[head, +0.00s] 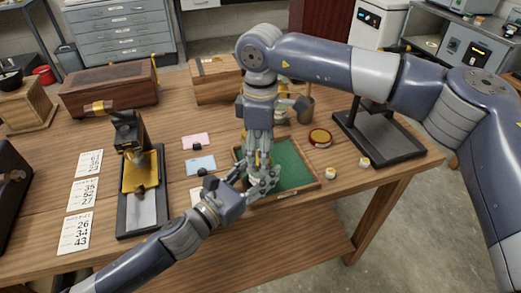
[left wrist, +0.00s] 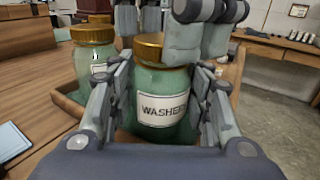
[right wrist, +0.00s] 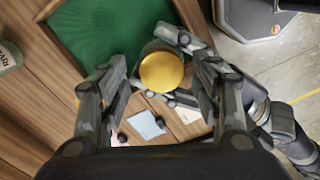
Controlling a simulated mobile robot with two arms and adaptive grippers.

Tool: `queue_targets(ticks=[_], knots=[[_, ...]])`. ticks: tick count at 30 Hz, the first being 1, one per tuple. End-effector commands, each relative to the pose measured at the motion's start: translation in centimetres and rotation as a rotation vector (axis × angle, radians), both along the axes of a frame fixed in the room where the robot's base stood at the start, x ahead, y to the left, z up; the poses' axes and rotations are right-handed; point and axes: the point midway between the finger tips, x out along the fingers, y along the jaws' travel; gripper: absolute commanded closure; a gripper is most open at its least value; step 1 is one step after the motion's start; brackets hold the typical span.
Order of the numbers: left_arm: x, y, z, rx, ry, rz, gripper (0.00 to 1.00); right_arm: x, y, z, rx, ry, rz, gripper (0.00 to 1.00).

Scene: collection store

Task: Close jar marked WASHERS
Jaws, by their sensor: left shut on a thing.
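The jar marked WASHERS (left wrist: 160,95) is green glass with a white label and stands upright in the left wrist view. A gold lid (left wrist: 160,48) sits on its mouth; whether it is tight cannot be told. My left gripper (head: 262,182) is shut around the jar's body, at the green-lined tray (head: 295,160). My right gripper (head: 257,158) points down from above the jar. In the right wrist view its fingers are apart, with the gold lid (right wrist: 162,72) between and beyond the tips, and gaps show beside it. In the head view the grippers hide most of the jar.
Another gold-lidded jar (left wrist: 92,50) stands close left of the WASHERS jar. A red-rimmed round container (head: 320,137) and a black stand (head: 385,140) are at the right. A black-and-gold device (head: 140,175) and number cards (head: 82,195) lie left.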

Motion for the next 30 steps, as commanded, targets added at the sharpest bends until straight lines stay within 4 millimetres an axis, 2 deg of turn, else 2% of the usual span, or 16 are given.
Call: queue_targets(ticks=[8,19,30], knots=[[0.0,0.0,0.0,0.001,0.001,0.001,1.00,0.0,0.0,0.2,-0.001,0.001,0.001,0.41],[0.1,0.1,0.0,0.001,0.001,0.002,1.00,0.0,0.0,4.3,-0.001,0.001,0.002,0.41],[0.1,0.1,0.0,0.000,0.000,0.002,1.00,-0.1,0.0,4.4,-0.002,0.003,0.017,0.44]])
